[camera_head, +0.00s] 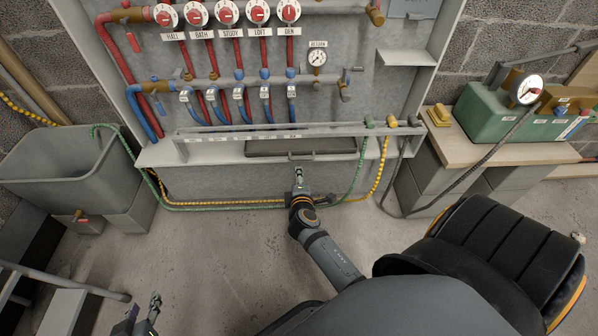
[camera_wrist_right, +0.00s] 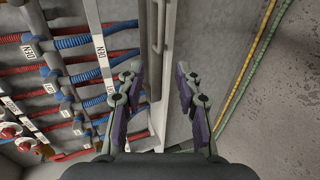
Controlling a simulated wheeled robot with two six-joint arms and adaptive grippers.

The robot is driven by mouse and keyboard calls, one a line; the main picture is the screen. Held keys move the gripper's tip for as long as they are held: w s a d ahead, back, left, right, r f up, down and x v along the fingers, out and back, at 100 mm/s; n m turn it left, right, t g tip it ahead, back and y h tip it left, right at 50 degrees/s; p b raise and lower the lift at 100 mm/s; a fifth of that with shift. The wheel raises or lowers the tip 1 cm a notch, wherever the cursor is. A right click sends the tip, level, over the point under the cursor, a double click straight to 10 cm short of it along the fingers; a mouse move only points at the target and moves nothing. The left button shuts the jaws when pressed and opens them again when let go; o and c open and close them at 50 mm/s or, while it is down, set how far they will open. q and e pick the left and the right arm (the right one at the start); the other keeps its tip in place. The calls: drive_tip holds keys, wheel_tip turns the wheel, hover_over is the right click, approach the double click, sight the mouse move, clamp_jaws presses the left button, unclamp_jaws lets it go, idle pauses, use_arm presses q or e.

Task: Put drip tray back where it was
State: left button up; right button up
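The drip tray (camera_head: 270,148) is a shallow dark grey tray lying on the ledge at the foot of the pipe panel, behind the front rail. A small handle (camera_head: 302,156) shows at its front. My right gripper (camera_head: 298,176) is just in front of the handle, apart from the tray as far as I can see. In the right wrist view, my right gripper (camera_wrist_right: 160,85) is open, with nothing between its fingers. My left gripper (camera_head: 143,308) is low at the left, away from the panel, with its fingers apart and empty.
A grey rail (camera_head: 230,134) runs along the ledge. Green and yellow hoses (camera_head: 235,203) hang below it. A grey tub (camera_head: 62,165) stands at left. A green pump box (camera_head: 510,118) sits on the bench at right. The middle floor is clear.

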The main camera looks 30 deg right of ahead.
drive_tip(key=s+a+r+m+g+y, duration=0.1)
drive_tip(key=s+a+m+y, duration=0.7)
drive_tip(key=s+a+m, duration=0.2)
drive_tip(key=shift+s+a+r+m, duration=0.3)
drive_tip(key=shift+s+a+m, duration=0.1)
drive_tip(key=shift+s+m, duration=0.45)
drive_tip(key=shift+g+p, duration=0.3)
